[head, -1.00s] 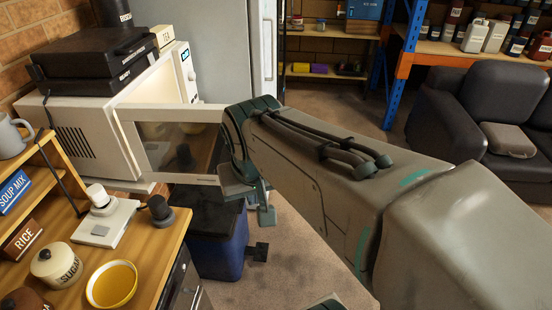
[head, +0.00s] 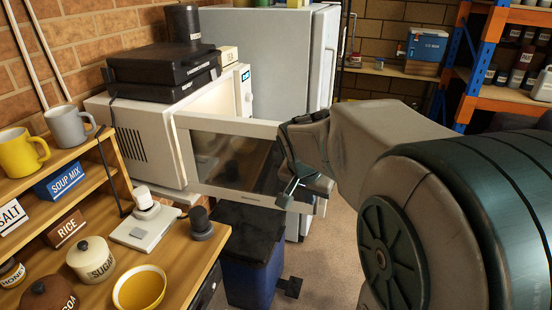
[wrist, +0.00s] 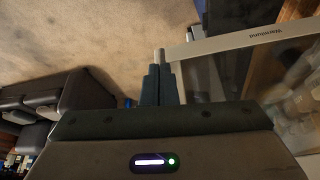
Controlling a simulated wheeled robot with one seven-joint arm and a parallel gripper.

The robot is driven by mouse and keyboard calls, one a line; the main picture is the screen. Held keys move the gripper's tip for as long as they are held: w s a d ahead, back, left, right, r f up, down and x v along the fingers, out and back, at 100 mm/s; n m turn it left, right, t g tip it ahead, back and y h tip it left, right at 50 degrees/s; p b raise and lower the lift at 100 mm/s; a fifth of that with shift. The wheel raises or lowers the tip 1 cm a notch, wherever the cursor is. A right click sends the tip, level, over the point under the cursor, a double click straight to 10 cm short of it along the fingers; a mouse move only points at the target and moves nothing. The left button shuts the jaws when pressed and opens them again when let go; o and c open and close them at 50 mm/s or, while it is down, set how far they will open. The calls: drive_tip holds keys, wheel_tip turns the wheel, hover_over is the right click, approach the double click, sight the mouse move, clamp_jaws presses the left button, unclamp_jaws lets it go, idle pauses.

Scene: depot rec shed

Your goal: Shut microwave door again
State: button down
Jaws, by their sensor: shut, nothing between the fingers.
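The white microwave (head: 150,140) stands at the left, its lit cavity showing behind the open door. The microwave door (head: 184,150) is a pale frame with a dark window, swung out toward the right. My gripper (head: 290,193) is shut and empty, at the door's free edge on the right. In the wrist view my gripper's fingers (wrist: 158,85) are together beside the door's end, and the door frame (wrist: 240,44) runs off to the right. I cannot tell whether the fingers touch the door.
Black cases (head: 165,73) and a dark canister (head: 184,25) sit on the microwave. A blue bin (head: 250,270) stands below the door. The wooden counter (head: 190,265) holds a sugar jar (head: 91,258) and a yellow bowl (head: 140,290). A fridge (head: 270,50) stands behind.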

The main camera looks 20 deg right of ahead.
drive_tip(key=shift+w+d+f+p, duration=0.1)
drive_tip(key=shift+w+d+p, duration=0.55)
drive_tip(key=shift+w+d, duration=0.8)
drive_tip(key=shift+w+a, duration=0.1)
